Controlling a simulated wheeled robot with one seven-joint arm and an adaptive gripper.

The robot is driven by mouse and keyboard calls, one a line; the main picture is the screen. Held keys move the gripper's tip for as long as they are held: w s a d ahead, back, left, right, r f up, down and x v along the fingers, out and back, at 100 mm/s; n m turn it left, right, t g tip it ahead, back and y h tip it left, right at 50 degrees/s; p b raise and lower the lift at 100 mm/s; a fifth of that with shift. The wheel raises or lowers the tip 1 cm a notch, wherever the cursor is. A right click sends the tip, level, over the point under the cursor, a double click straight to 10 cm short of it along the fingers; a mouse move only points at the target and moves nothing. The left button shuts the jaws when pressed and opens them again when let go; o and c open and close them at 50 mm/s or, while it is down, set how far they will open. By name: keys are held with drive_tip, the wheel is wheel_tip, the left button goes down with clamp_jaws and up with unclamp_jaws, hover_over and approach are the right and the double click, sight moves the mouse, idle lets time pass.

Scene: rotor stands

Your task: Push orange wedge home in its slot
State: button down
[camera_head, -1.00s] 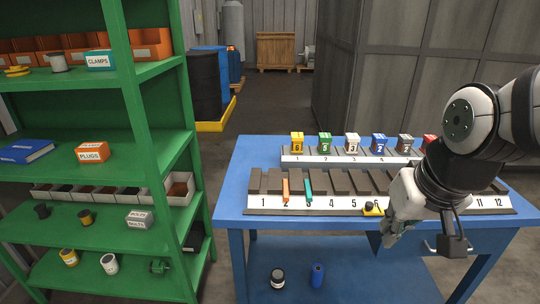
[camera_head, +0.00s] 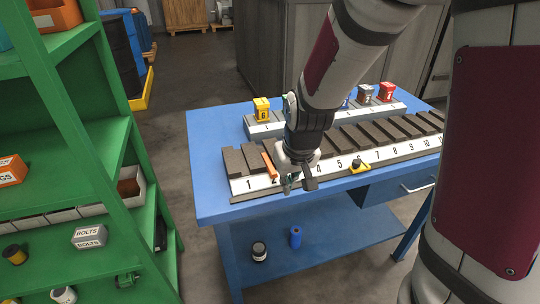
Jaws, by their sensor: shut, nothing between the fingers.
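The orange wedge (camera_head: 270,166) stands in the slotted numbered rack (camera_head: 403,152) near label 2. Its front end sticks out toward the white number strip. My gripper (camera_head: 288,187) is shut and empty, just to the right of the wedge's front end and low over the strip around label 3. I cannot tell whether it touches the wedge. The teal wedge is hidden behind my gripper, apart from possible small traces of its colour. How deep the orange wedge sits in its slot is hard to tell.
The blue table (camera_head: 212,160) is bare at left; green shelves (camera_head: 100,150) stand beyond.

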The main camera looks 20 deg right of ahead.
sight(276, 182)
drive_tip(key=w+f, duration=0.4)
drive_tip(key=shift+f+b, duration=0.3)
drive_tip(key=shift+f, duration=0.05)
drive_tip(key=shift+w, duration=0.7)
drive_tip(key=shift+w, duration=1.2)
drive_tip(key=shift+s, duration=0.1)
